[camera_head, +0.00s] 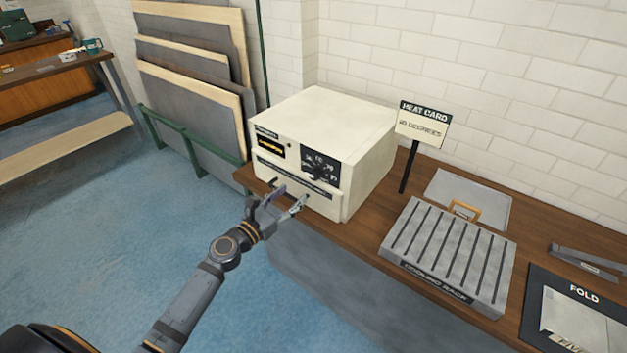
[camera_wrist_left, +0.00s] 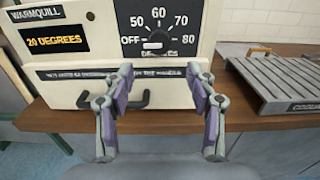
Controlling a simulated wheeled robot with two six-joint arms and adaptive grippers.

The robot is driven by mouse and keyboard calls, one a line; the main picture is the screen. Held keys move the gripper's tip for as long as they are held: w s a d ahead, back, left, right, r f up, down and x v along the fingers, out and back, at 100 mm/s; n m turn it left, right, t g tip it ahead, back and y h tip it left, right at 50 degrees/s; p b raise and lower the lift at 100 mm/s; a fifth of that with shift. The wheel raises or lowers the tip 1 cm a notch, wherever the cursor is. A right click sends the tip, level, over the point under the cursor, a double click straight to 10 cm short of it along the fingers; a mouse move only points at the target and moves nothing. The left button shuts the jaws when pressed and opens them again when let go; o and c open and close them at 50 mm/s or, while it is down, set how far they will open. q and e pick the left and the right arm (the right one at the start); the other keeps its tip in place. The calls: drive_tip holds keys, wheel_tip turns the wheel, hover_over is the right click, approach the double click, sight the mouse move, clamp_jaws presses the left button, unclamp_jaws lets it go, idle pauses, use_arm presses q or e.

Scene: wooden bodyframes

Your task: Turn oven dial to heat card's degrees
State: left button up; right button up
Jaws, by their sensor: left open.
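The cream oven (camera_head: 370,125) stands on the wooden bench, its front facing my left arm. Its black dial (camera_head: 318,168) has marks OFF, 50, 60, 70 and 80; in the left wrist view the dial (camera_wrist_left: 155,35) shows a pale mark low on its left, near OFF. The oven's display (camera_wrist_left: 55,40) reads 20 DEGREES. The heat card (camera_head: 421,127) stands on a black post right of the oven; its number is too small to read surely. My left gripper (camera_head: 288,198) is open and empty, in front of the oven below the dial. My right gripper is not in view.
A dark handle (camera_wrist_left: 140,102) sits low on the oven front, near my left fingers. A grey cooling rack (camera_head: 450,250) and a FOLD mat (camera_head: 535,305) lie to the right on the bench (camera_head: 380,205). Boards (camera_head: 190,70) lean left of the oven. Blue floor is clear at left.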

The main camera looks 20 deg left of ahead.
sight(313, 177)
use_arm(q)
drive_tip(key=p+x, duration=0.1)
drive_tip(key=x, duration=0.9)
drive_tip(key=shift+w+f, duration=0.15)
drive_tip(key=shift+w, duration=0.1)
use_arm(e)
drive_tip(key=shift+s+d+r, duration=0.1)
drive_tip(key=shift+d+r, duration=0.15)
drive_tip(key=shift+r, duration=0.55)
use_arm(q)
drive_tip(key=c, duration=1.2)
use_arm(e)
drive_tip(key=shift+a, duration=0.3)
